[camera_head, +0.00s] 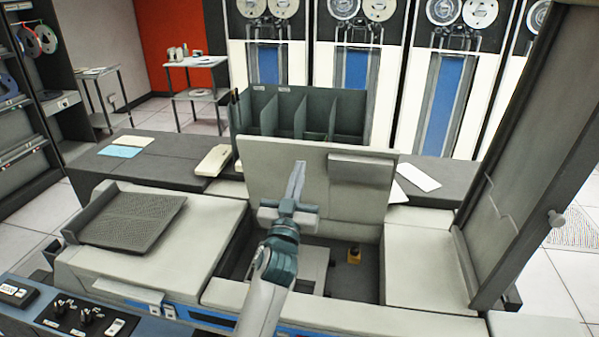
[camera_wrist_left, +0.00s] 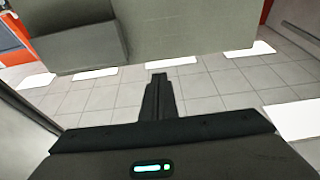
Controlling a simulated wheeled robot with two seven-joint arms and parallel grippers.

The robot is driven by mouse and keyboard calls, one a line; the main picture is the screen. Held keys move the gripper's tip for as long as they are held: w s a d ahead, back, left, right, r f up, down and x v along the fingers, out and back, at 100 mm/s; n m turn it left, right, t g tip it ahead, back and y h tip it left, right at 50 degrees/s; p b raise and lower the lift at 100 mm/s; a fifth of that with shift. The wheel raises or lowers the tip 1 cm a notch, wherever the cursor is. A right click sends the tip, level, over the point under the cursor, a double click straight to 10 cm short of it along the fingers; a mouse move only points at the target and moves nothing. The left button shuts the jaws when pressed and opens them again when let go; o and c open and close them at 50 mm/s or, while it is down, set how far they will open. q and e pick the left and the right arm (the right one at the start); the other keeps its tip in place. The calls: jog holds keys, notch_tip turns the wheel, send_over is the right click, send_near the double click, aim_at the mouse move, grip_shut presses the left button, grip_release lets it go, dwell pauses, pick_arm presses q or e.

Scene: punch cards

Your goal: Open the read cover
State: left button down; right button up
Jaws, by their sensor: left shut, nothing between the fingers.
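The read cover (camera_head: 353,205) is a light grey panel standing raised and nearly upright at the back of the open bay in the card machine. A grey block (camera_head: 361,170) sits on its face at the upper right. My left gripper (camera_head: 299,166) is shut and empty, fingers pointing up in front of the cover's face. I cannot tell whether they touch it. In the left wrist view the shut fingers (camera_wrist_left: 159,82) point towards the cover (camera_wrist_left: 185,32), with its block (camera_wrist_left: 78,38) at the upper left. My right gripper is not in view.
The open bay (camera_head: 340,268) under the cover holds a small yellow part (camera_head: 354,257). A card tray (camera_head: 130,220) lies on the machine at left. A dark divided rack (camera_head: 300,113) stands behind the cover. A tall dark panel (camera_head: 530,150) rises at right.

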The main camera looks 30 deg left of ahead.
pick_arm(q)
jog(key=r+b+v, duration=0.1)
jog(key=b+v, duration=0.2)
jog(key=v, duration=0.5)
jog(key=shift+s, duration=0.55)
jog(key=shift+d+f, duration=0.1)
